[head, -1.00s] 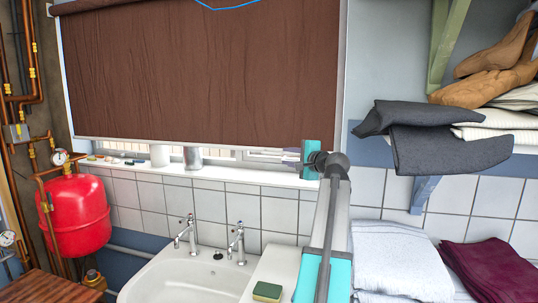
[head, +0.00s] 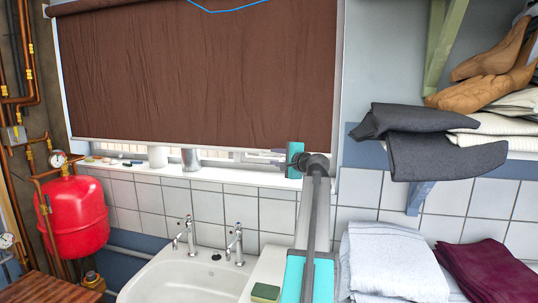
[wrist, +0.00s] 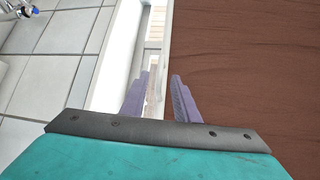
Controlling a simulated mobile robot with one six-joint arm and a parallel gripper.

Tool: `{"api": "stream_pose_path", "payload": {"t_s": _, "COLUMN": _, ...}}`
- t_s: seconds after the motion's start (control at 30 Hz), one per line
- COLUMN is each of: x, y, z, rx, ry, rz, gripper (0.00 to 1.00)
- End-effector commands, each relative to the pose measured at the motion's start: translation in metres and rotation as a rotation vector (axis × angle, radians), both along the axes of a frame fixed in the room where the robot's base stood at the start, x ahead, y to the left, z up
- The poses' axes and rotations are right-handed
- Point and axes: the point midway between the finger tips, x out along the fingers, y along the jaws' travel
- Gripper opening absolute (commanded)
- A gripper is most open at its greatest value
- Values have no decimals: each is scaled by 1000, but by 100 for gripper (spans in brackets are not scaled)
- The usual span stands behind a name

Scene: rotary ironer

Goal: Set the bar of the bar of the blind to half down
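The brown blind (head: 195,75) hangs over most of the window, and its pale bottom bar (head: 150,142) is level, a short way above the sill. In the wrist view the blind (wrist: 245,60) fills the right side and the bar (wrist: 167,35) runs along its edge. My gripper (head: 268,157) is near the bar's right end, fingers pointing left. In the wrist view my gripper (wrist: 160,78) is open, its two purple fingers apart. The bar's line passes between the fingertips in that view; I cannot tell whether the bar is within their reach. No contact shows.
The white sill (head: 230,176) below holds a pale cup (head: 158,157) and a metal cup (head: 191,160). Below are a sink (head: 185,280) and taps (head: 236,240). Folded dark cloth (head: 440,155) lies on a shelf to the right.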

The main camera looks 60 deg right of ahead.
Motion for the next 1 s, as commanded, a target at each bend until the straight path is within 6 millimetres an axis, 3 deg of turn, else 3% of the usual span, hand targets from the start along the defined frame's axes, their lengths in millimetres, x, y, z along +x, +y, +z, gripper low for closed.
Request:
{"api": "stream_pose_path", "payload": {"t_s": 0.4, "x": 48, "y": -26, "z": -6, "rx": 0, "ry": 1, "rz": -1, "gripper": 28}}
{"api": "stream_pose_path", "payload": {"t_s": 0.9, "x": 56, "y": -30, "z": -9, "rx": 0, "ry": 0, "rz": -2, "gripper": 28}}
{"api": "stream_pose_path", "payload": {"t_s": 1.0, "x": 55, "y": -30, "z": -9, "rx": 0, "ry": 0, "rz": -2, "gripper": 11}}
